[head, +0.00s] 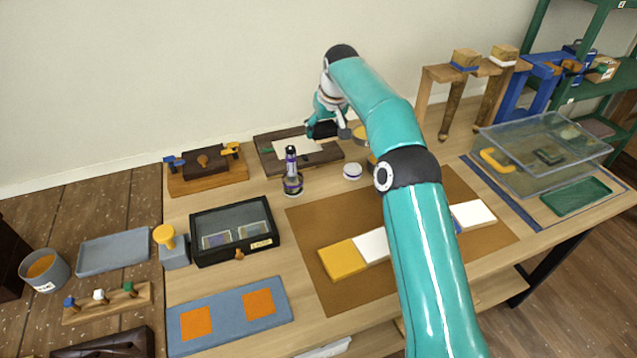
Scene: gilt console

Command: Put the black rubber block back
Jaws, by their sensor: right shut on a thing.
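My right arm reaches across the table to the back. My right gripper (314,128) is shut on the black rubber block (325,129), which shows as a dark, rounded piece at the right end of the dark wooden board (270,160). A cream sheet (297,149) lies on that board, just left of and below the block. I cannot tell whether the block touches the board or hangs above it. The gripper's fingers are small and partly hidden by the arm. My left gripper is not in view.
A purple-topped bottle (291,178) and a small white jar (352,171) stand before the board. A dark glass-lidded case (235,230) is at left. A brown mat (310,235) holds yellow and white blocks. A clear bin (540,160) stands at right.

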